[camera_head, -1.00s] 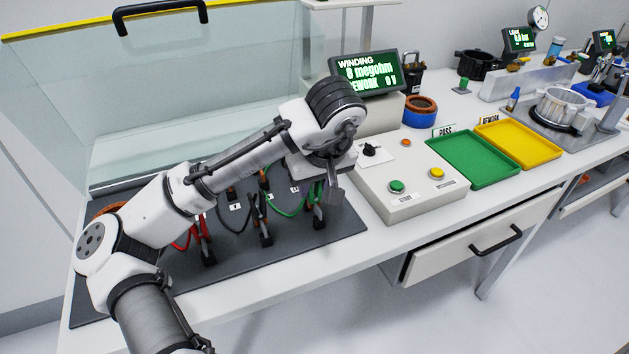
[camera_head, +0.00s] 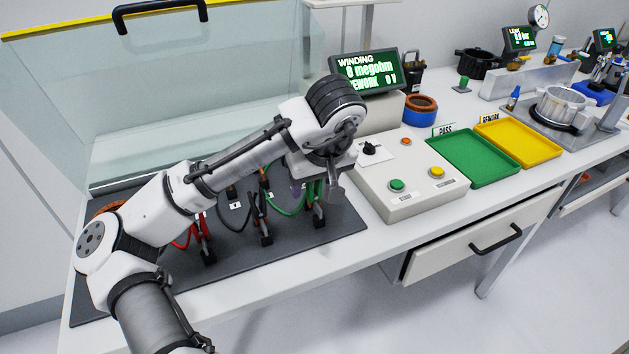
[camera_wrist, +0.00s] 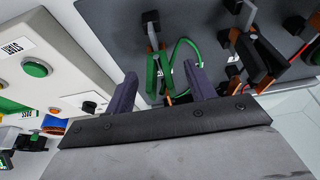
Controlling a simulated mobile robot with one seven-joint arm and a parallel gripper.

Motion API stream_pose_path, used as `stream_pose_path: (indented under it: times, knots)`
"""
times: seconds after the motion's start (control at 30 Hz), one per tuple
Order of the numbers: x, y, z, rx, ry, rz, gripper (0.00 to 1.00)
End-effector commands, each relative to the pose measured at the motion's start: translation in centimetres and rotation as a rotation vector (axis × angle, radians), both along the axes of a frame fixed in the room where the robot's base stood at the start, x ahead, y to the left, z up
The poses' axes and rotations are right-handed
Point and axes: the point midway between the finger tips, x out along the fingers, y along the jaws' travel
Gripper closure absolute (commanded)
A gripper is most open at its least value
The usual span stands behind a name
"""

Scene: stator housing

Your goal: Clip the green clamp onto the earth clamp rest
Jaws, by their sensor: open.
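The green clamp (camera_head: 318,188) stands at the right end of the row of clamps, below my gripper. In the wrist view the green clamp (camera_wrist: 152,76) lies between my two spread fingers, with gaps beside it. My gripper (camera_wrist: 160,88) is open, pointing down over the clamp; it also shows in the head view (camera_head: 317,190). A grey post with a black block, seemingly the earth clamp rest (camera_wrist: 152,30), is at the clamp's far end. It also shows in the head view (camera_head: 319,217). Whether the jaws grip the post is unclear. A green cable (camera_head: 286,210) runs to the clamp.
A black clamp (camera_head: 264,225) and a red clamp (camera_head: 203,240) stand on posts to the left on the dark mat (camera_head: 290,255). The control box (camera_head: 410,185) with buttons is close on the right. A clear guard (camera_head: 200,90) stands behind.

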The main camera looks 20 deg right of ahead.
Motion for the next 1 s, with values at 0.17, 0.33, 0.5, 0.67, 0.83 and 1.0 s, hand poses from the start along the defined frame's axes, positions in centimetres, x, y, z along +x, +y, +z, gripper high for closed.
stream_pose_path:
  times: [0.17, 0.33, 0.5, 0.67, 0.83, 1.0]
  knots:
    - [0.0, 0.0, 0.0, 0.0, 0.0, 0.0, 0.45]
    - [0.0, 0.0, 0.0, 0.0, 0.0, 0.0, 0.45]
    - [-0.1, 0.0, 0.3, 0.0, 0.0, 0.0, 0.45]
    - [-0.2, 0.0, 0.8, 0.0, 0.0, 0.0, 0.45]
    - [-0.4, 0.0, 1.2, 0.0, 0.0, 0.0, 0.45]
    - [-0.5, 0.0, 1.6, 0.0, 0.0, 0.0, 0.45]
